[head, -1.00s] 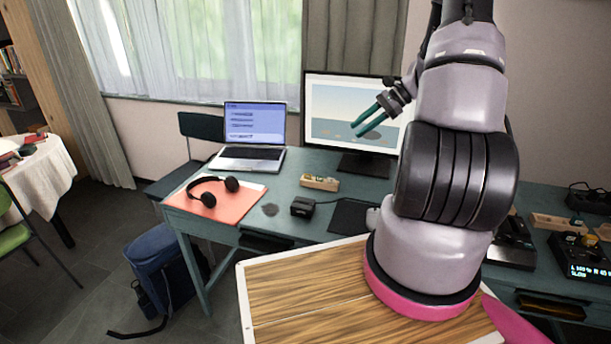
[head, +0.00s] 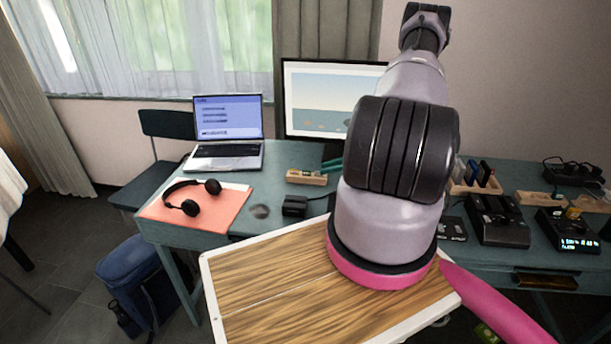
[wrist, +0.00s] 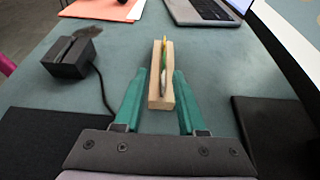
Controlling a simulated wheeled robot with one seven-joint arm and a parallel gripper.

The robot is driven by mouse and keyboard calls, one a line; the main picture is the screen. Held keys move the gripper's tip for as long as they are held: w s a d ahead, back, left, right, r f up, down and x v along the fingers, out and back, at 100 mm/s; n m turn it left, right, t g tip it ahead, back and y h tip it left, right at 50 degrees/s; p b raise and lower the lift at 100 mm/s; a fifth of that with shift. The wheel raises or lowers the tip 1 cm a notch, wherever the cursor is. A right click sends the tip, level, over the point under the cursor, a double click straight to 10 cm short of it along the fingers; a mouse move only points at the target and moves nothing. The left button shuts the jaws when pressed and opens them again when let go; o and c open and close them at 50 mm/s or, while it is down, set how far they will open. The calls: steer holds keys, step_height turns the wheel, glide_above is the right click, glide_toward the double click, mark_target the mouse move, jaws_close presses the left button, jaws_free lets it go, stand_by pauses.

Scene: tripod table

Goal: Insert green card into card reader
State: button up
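A small wooden holder (wrist: 160,97) stands on the teal table, with thin cards upright in its slot. A green edge (wrist: 163,60) that looks like the green card shows there beside a yellow one. The holder also shows in the head view (head: 306,178). My gripper (wrist: 160,74) is open and empty, one teal finger on each side of the holder's near part; the height gap is unclear. In the head view my arm hides most of the gripper. A black box with a cable (wrist: 70,58), possibly the card reader, sits left of the holder; it also shows in the head view (head: 294,206).
A laptop (head: 226,133) and monitor (head: 330,100) stand behind. Headphones (head: 190,197) lie on an orange folder (head: 230,213). Dark pads flank my gripper in the wrist view. More devices, including a black one (head: 497,220) and a lit display unit (head: 567,235), stand right.

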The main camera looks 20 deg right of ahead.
mark_target(313, 175)
steer(key=shift+w+x, duration=0.15)
steer(key=shift+x, duration=1.35)
steer(key=shift+w+x, duration=0.2)
steer(key=shift+x, duration=1.3)
steer(key=shift+d+r, duration=0.15)
steer(key=shift+r, duration=0.05)
jaws_close()
